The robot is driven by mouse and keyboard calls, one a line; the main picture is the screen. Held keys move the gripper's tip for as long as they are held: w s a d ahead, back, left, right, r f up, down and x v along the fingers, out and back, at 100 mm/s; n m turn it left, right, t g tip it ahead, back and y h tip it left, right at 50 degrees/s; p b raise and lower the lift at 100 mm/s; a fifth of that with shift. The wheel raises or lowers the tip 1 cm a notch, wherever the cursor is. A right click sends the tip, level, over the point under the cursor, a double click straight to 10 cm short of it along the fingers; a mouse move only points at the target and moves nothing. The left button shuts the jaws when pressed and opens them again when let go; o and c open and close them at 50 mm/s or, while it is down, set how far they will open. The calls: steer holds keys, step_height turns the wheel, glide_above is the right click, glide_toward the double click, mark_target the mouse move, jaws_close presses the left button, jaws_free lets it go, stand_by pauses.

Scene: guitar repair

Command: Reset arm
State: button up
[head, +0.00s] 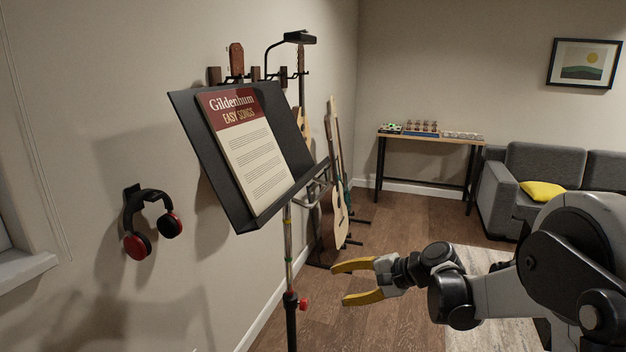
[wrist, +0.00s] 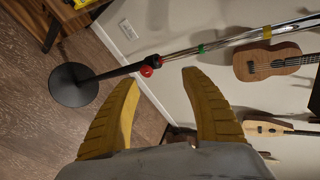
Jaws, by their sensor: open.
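My gripper (head: 350,282) is at the end of my arm, which reaches in from the right of the head view. Its two yellow fingers are spread apart with nothing between them. It is at the height of the lower pole of the music stand (head: 291,270), to the right of it and apart from it. In the wrist view my gripper (wrist: 158,95) also shows both yellow fingers wide open. The stand's pole (wrist: 215,47), with a red knob, crosses beyond the fingertips.
A songbook (head: 250,145) rests on the stand's black desk. Red and black headphones (head: 152,222) hang on the left wall. Guitars (head: 336,200) stand behind the stand. A narrow table (head: 430,138) and a grey sofa (head: 545,165) are at the back. The wooden floor between is open.

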steer(key=s+d+r+n+h, duration=0.2)
steer(key=s+r+h, duration=0.1)
steer(key=s, duration=0.5)
steer(key=s+d+r+n+h, duration=0.2)
steer(key=s+r+h, duration=0.1)
steer(key=s, duration=0.5)
steer(key=s+d+n+h, duration=0.2)
steer(key=s+d, duration=0.1)
steer(key=s, duration=0.4)
steer(key=s+d+f+n+t+h, duration=0.1)
steer(key=s+d+n+h, duration=0.1)
steer(key=s+d, duration=0.2)
steer(key=s, duration=0.3)
steer(key=shift+f+n+t, duration=0.3)
steer(key=shift+d+r, duration=0.1)
